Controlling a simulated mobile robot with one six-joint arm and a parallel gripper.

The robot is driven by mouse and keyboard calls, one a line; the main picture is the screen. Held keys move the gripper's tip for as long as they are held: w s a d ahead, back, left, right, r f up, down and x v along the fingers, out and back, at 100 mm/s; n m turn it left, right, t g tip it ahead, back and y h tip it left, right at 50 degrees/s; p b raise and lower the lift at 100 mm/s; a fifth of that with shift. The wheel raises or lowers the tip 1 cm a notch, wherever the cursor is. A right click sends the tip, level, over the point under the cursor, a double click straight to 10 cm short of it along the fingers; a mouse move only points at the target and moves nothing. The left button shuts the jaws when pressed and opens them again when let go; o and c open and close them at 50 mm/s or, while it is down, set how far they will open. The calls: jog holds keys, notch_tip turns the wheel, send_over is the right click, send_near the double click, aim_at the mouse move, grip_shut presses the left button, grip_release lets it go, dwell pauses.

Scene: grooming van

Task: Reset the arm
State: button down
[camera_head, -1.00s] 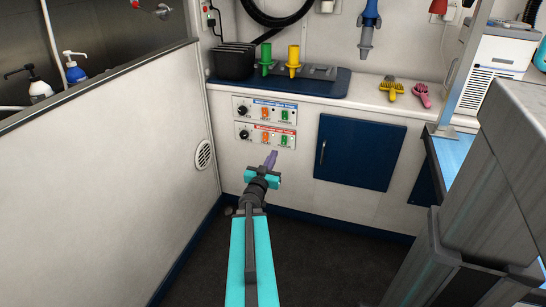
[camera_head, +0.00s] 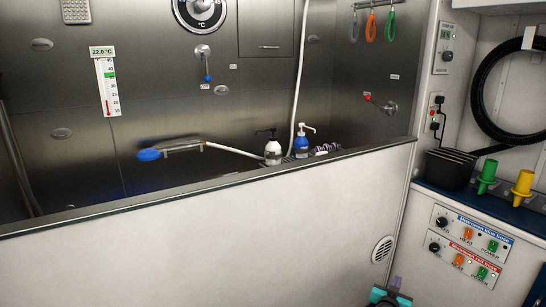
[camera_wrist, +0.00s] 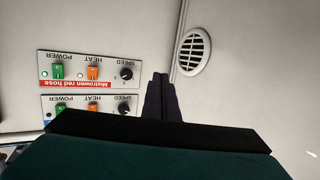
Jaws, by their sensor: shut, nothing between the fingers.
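My gripper (camera_wrist: 160,92) shows in the wrist view with its two dark fingers together and nothing between them. It points toward the white wall by the round vent (camera_wrist: 194,50) and the hose control panels (camera_wrist: 88,74), which appear upside down there. In the head view only the top of my arm's end (camera_head: 390,292) shows at the bottom edge, below the vent (camera_head: 382,249). The fingers are apart from the panels and vent.
A white partition (camera_head: 190,235) fronts a steel wash bay holding two pump bottles (camera_head: 273,152) (camera_head: 301,146) and a blue-ended shower head (camera_head: 150,154). Green (camera_head: 487,175) and yellow (camera_head: 522,187) nozzles and a black holder (camera_head: 450,168) stand on the counter at right.

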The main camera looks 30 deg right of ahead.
jog(key=w+a+f+n+y+p, duration=0.2)
jog(key=w+a+f+y, duration=0.15)
jog(key=a, duration=0.55)
jog(key=w+a+f+n+y+p, duration=0.2)
jog(key=w+a+f+y, duration=0.15)
jog(key=a, duration=0.45)
jog(key=w+a+f+n+y+p, duration=0.1)
jog(key=w+a+f+y+p, duration=0.2)
jog(key=a, duration=0.6)
jog(key=s+a+f+n+g+y+p, duration=0.2)
jog(key=a, duration=0.7)
jog(key=s+a+f+n+g+y+p, duration=0.1)
jog(key=s+a+f+y+p, duration=0.15)
jog(key=a, duration=0.65)
jog(key=s+a+r+n+g+p, duration=0.1)
jog(key=s+a+n+g+p, duration=0.1)
jog(key=s+a+g+p, duration=0.2)
jog(key=s+a+r+n+g+p, duration=0.2)
jog(key=s+a+g+p, duration=0.2)
jog(key=s+a, duration=0.7)
jog(key=s+g+h, duration=0.1)
jog(key=s+g, duration=0.1)
jog(key=s, duration=0.6)
jog(key=shift+a, duration=0.3)
jog(key=shift+d, duration=0.1)
